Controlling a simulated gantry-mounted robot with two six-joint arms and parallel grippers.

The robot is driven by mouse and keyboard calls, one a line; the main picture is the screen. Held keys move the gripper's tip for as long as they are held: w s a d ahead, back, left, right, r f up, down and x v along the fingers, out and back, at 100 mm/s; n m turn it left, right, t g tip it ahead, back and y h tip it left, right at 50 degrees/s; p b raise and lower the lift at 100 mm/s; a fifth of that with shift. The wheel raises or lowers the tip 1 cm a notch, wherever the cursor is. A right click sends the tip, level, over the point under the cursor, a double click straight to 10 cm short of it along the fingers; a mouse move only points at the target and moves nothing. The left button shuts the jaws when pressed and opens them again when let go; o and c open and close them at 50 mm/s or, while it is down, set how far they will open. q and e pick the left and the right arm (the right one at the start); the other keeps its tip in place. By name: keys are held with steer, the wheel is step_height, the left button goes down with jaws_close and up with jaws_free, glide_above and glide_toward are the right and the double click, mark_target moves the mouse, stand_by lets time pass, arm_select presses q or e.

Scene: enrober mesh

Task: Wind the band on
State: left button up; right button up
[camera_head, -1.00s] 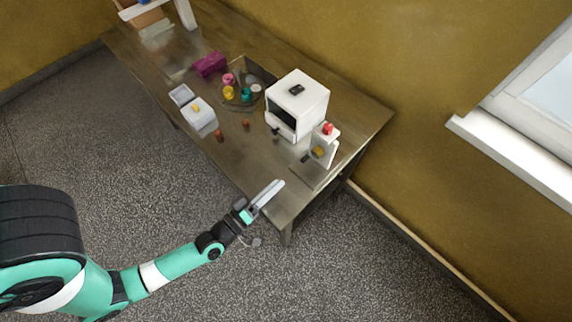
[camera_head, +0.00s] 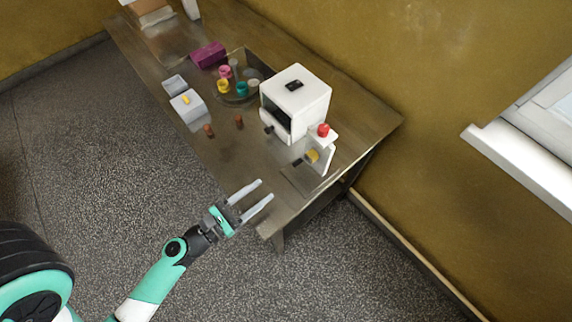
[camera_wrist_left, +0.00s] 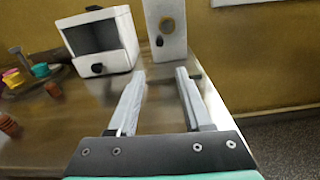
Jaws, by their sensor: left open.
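A white box-shaped machine (camera_head: 312,100) with a dark front opening stands on the table; it also shows in the left wrist view (camera_wrist_left: 122,40). Beside it stands a white upright panel (camera_head: 327,153) with a red button (camera_head: 323,130) on top and a yellow round part (camera_head: 312,156) on its face. A black knob (camera_wrist_left: 159,42) shows low on that panel in the left wrist view. No separate band can be made out. My left gripper (camera_head: 265,189) is open and empty over the table's front edge, its fingers (camera_wrist_left: 160,73) pointing toward the panel and apart from it. My right gripper is out of view.
Two small brown pieces (camera_head: 208,130) (camera_head: 238,121) lie left of the machine. Further left are a tray with coloured pots (camera_head: 223,86), a purple box (camera_head: 208,54) and a light grey box (camera_head: 188,105). The tabletop (camera_head: 235,160) before the machine is clear.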

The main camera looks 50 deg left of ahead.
arm_select(q)
steer(key=shift+d+r+n+t, duration=0.15)
steer(key=shift+r+n+t, duration=0.15)
steer(key=shift+r+n, duration=0.55)
steer(key=shift+f, duration=0.1)
steer(key=shift+w, duration=0.15)
steer(key=p, duration=0.2)
glide_toward(307, 160)
steer(key=w+a, duration=0.1)
steer(key=w+f, duration=0.1)
steer(key=w, duration=0.1)
steer(key=w+a+f, duration=0.1)
steer(key=w, duration=0.1)
steer(key=shift+w+a+f, duration=0.15)
steer(key=shift+a+f, duration=0.05)
steer(key=shift+a, duration=0.1)
steer(key=shift+w+f, duration=0.1)
steer(key=shift+w, duration=0.45)
jaws_close()
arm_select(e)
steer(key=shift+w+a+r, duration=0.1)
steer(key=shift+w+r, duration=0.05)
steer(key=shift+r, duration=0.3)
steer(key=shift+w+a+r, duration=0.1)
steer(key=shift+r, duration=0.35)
